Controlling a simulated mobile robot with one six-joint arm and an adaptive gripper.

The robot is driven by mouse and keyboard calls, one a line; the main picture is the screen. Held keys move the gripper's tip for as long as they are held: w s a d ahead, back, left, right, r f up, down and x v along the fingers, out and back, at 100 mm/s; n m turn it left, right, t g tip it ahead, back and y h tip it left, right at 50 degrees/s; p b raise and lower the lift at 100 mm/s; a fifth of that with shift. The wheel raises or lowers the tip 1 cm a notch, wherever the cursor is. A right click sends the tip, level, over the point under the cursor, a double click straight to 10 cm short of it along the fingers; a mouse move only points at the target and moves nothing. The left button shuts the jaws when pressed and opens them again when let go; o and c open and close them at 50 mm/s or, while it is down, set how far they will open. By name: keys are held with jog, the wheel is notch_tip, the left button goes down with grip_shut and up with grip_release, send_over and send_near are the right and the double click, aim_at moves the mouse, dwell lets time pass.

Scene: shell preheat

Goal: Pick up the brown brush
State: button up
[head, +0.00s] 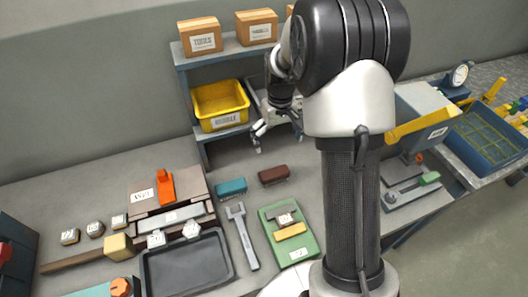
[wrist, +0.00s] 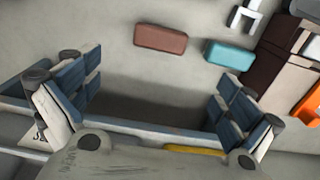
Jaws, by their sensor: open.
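The brown brush (head: 274,174) lies on the grey bench in the head view, right of a teal brush (head: 231,188). In the wrist view the brown brush (wrist: 160,39) lies beyond my fingertips, with the teal brush (wrist: 229,54) to its right. My gripper (head: 277,138) is raised above the bench, behind the brown brush and in front of the shelf. In the wrist view my gripper (wrist: 153,88) has its blue-padded fingers spread wide with nothing between them. Neither brush is touched by it.
A shelf (head: 230,47) with a yellow bin (head: 220,104) and boxes stands at the back. A wrench (head: 242,236), a green tray (head: 289,234) and a black tray (head: 187,265) lie toward the front.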

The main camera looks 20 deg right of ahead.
jog(key=b, duration=0.4)
send_near(274, 172)
jog(key=f, duration=0.5)
jog(key=shift+s+d+f, duration=0.1)
jog(key=shift+d+f, duration=0.1)
jog(key=shift+d, duration=0.05)
jog(key=shift+w+a+f+b, duration=0.1)
jog(key=shift+f+b, duration=0.5)
jog(key=shift+f, duration=0.75)
jog(key=shift+w+a+f+b, duration=0.1)
jog(key=shift+f+b, duration=0.45)
jog(key=shift+f, duration=0.8)
jog(key=shift+r, duration=0.1)
jog(key=c, duration=0.9)
